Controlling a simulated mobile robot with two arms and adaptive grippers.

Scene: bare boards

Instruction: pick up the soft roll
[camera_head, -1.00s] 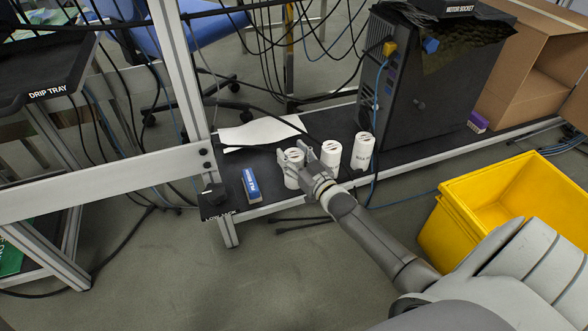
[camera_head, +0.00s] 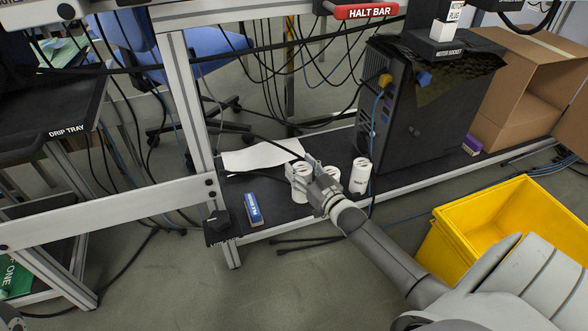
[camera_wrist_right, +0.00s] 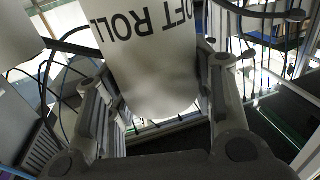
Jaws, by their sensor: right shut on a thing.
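The soft roll (camera_wrist_right: 155,65), a white cylinder with black lettering that reads upside down, fills the upper middle of the wrist view. My right gripper (camera_head: 303,175) is shut on it, with a finger on each side. In the head view the soft roll (camera_head: 300,186) shows between the fingers over the low black shelf, and it appears a little above the surface. Its lower part is partly hidden by the gripper.
Two similar white rolls stand close by on the shelf: one (camera_head: 331,177) partly behind my gripper, another (camera_head: 361,176) farther right. A blue box (camera_head: 253,208), white paper (camera_head: 262,157) and a black computer tower (camera_head: 425,115) share the shelf. A yellow bin (camera_head: 445,245) stands right.

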